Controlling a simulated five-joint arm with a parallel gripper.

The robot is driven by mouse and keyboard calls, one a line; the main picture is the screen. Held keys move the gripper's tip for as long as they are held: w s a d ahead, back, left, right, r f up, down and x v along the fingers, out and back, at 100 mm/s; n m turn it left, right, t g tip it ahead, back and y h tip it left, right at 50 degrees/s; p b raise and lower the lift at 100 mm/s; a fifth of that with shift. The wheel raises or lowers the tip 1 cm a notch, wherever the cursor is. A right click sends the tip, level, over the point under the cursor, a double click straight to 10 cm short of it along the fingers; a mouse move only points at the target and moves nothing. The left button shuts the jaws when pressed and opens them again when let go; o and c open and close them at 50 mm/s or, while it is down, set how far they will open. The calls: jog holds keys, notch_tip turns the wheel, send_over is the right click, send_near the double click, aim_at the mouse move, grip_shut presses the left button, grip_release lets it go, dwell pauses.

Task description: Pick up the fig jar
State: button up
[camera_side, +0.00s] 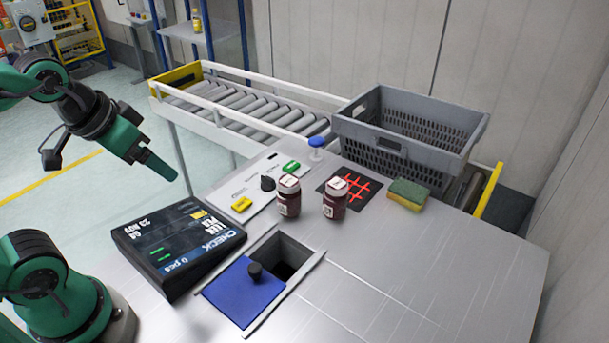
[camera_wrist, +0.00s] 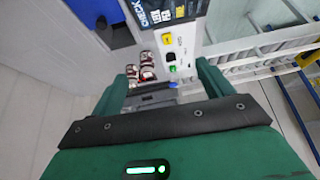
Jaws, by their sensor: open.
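Two dark red-brown jars with pale lids and white labels stand upright side by side on the metal table: a left jar (camera_side: 288,204) and a right jar (camera_side: 334,206). I cannot read the labels, so I cannot tell which is the fig jar. My gripper (camera_side: 160,167) is up in the air at the left, well apart from both jars. In the wrist view its green fingers (camera_wrist: 168,76) are spread and nothing is between them in their grasp.
A black display box (camera_side: 178,245) and a blue lid with a knob (camera_side: 243,292) beside a square opening lie in front. A panel with buttons (camera_side: 248,187), a blue-topped item (camera_side: 316,146), a sponge (camera_side: 408,194) and a grey crate (camera_side: 405,150) stand around the jars. A roller conveyor (camera_side: 235,105) runs behind.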

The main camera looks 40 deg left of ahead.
jog(key=w, duration=0.1)
jog(key=n+g, duration=0.4)
jog(key=g, duration=0.2)
send_over(337, 183)
jog(key=f, duration=1.2)
jog(key=shift+s+a+f, duration=0.2)
jog(key=shift+f, duration=0.05)
jog(key=shift+w+d+f, duration=0.15)
jog(key=shift+d+f, duration=0.05)
jog(key=shift+f, duration=0.2)
jog(key=shift+f, duration=1.3)
